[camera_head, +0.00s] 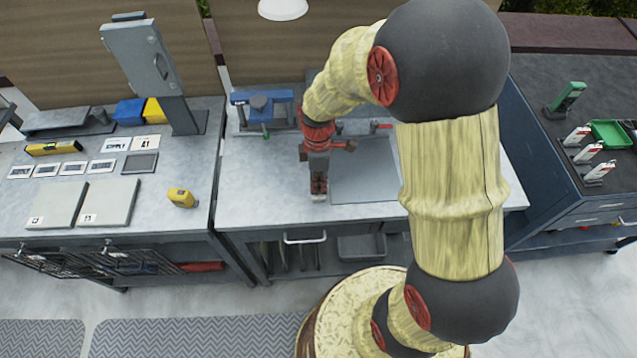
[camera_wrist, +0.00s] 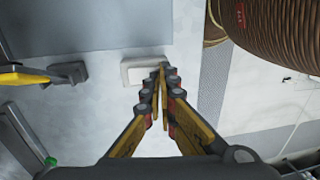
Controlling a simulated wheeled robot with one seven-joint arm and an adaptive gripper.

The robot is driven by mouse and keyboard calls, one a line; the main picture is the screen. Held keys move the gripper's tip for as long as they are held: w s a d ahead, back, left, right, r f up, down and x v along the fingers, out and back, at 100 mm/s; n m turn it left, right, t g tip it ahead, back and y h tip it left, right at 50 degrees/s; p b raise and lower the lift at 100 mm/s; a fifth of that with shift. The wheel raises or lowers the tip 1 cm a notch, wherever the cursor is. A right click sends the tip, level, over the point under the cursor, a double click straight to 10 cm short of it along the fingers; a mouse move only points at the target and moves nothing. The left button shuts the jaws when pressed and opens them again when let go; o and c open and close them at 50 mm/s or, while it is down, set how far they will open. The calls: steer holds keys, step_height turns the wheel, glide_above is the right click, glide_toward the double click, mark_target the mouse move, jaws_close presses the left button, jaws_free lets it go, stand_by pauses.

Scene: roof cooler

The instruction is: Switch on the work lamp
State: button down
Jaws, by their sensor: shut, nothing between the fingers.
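A white lamp shade (camera_head: 283,8) hangs at the top of the head view; I cannot tell whether it is lit. In the wrist view a small white switch plate (camera_wrist: 136,72) lies on the light bench top near its front edge. My gripper (camera_wrist: 162,70) is shut and empty, with its fingertips over the right part of the plate. I cannot tell whether they touch it. In the head view my gripper (camera_head: 319,192) points down at the front of the middle bench (camera_head: 270,205), and the switch plate does not show there.
A grey plate (camera_head: 365,172) lies right of my gripper. A blue vise-like device (camera_head: 262,108) stands behind it. A yellow tool (camera_head: 181,198) sits on the left bench. A dark bench (camera_head: 545,155) on the right holds a green tray (camera_head: 608,133). In the wrist view a yellow-handled item (camera_wrist: 25,77) lies left.

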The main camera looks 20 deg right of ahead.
mark_target(319, 193)
steer(key=shift+s+f, duration=0.15)
steer(key=shift+f, duration=0.3)
steer(key=shift+r, duration=0.1)
steer(key=shift+w+d+r+p, duration=0.1)
steer(key=shift+w+r+p, duration=0.05)
steer(key=shift+w+p, duration=0.15)
steer(key=shift+w+d+r+p, duration=0.1)
steer(key=shift+w+p, duration=0.05)
steer(key=shift+w, duration=0.25)
steer(key=shift+r, duration=0.25)
step_height(319, 193, up, 13)
steer(key=s+p, duration=0.1)
steer(key=p, duration=0.4)
steer(key=shift+s+a+r, duration=0.2)
steer(key=shift+s+a, duration=0.05)
steer(key=shift+s, duration=0.05)
